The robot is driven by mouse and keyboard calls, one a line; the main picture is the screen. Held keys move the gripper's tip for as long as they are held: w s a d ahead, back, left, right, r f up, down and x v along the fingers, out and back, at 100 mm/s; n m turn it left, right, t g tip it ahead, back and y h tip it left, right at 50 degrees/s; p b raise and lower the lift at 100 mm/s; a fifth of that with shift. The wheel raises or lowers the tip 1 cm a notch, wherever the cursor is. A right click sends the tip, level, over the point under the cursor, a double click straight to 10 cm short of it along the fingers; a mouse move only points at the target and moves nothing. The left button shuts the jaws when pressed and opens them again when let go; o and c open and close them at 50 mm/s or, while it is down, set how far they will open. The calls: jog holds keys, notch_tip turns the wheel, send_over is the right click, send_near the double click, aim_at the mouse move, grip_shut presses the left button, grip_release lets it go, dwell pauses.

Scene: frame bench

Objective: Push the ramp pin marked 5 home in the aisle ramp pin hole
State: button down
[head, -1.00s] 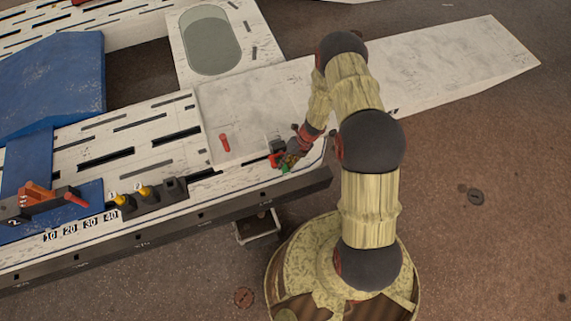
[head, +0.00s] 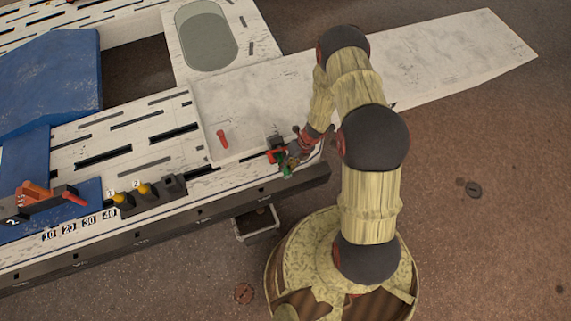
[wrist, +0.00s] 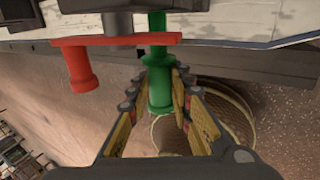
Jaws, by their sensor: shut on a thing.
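A green pin (wrist: 158,92) stands between the two fingers of my gripper (wrist: 166,80), which is shut on it. It shows as a small green spot at my gripper in the head view (head: 287,171). No number is readable on it. The pin's far end reaches up to a red bar (wrist: 115,41) and a dark block (wrist: 95,22) at the bench edge. I cannot tell how deep the pin sits, and its hole is hidden. The red bar ends in a red knob (wrist: 81,70), left of the pin.
A red peg (head: 222,140) stands on the white plate (head: 245,95) left of my gripper. Yellow-topped pieces marked 1 and 2 (head: 145,190) and an orange clamp (head: 40,194) stand farther left. A long pale ramp (head: 450,60) extends right. The floor in front is mostly clear.

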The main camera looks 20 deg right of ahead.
aim_at(283, 160)
jog(key=shift+s, duration=1.3)
jog(key=shift+w+p, duration=0.95)
jog(key=shift+w, duration=2.2)
dwell(1.3)
jog(key=c, duration=1.5)
grip_release()
jog(key=shift+w, duration=0.1)
jog(key=shift+c, duration=0.2)
jog(key=shift+o, duration=0.2)
jog(key=shift+d+r, duration=0.1)
jog(key=v, duration=1.1)
jog(key=shift+r, duration=0.35)
jog(key=shift+d, duration=0.15)
jog(key=shift+c, duration=0.4)
